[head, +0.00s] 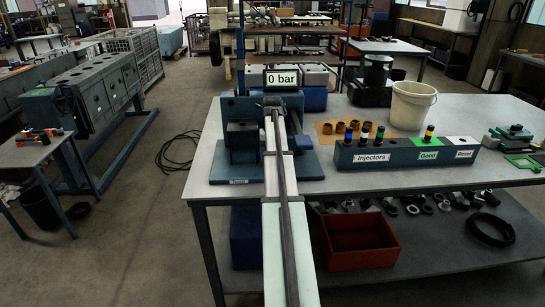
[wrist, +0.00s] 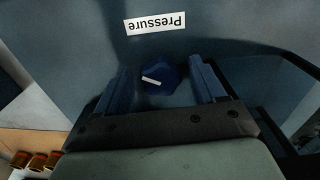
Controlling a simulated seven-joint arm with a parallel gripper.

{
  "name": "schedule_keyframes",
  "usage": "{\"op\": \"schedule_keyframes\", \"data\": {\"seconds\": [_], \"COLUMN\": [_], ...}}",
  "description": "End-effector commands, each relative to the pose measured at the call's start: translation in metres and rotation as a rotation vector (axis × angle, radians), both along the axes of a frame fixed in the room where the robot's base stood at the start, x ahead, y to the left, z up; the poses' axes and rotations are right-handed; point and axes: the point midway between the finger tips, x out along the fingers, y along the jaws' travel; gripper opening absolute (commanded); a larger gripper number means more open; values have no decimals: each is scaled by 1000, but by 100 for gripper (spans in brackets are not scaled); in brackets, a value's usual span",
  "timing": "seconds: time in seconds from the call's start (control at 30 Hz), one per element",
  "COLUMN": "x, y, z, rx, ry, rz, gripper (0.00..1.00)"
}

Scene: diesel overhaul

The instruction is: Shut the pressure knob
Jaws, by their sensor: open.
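The pressure knob (wrist: 167,78) is a dark blue knob with a white pointer mark, on a dark blue panel in the wrist view. The mark lies slanted, nearer to level than upright in that picture. A "Pressure" label (wrist: 155,23) shows upside down above it. My gripper (wrist: 162,77) is open, with one finger on each side of the knob and a visible gap on both sides. In the head view my gripper (head: 272,104) is at the blue test stand (head: 236,108), and my arm hides the knob. The display (head: 282,78) above reads "0 bar".
On the workbench (head: 420,185), right of the stand, are a white bucket (head: 412,104), an injector rack (head: 385,154) with Injectors, Good and Reset labels, and several brass parts (head: 340,127) on a tan mat. A red bin (head: 357,246) sits on the lower shelf.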

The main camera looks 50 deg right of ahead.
Motion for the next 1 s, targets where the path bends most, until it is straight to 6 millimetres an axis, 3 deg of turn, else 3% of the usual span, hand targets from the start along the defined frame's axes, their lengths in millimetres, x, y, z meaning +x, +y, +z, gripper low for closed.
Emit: {"op": "schedule_keyframes", "data": {"seconds": [0.4, 0.9, 1.0], "x": [0, 0, 0], "y": [0, 0, 0], "z": [-6, -6, -6], "rx": [0, 0, 0], "ry": [0, 0, 0], "rz": [0, 0, -1], "gripper": [69, 22, 17]}}
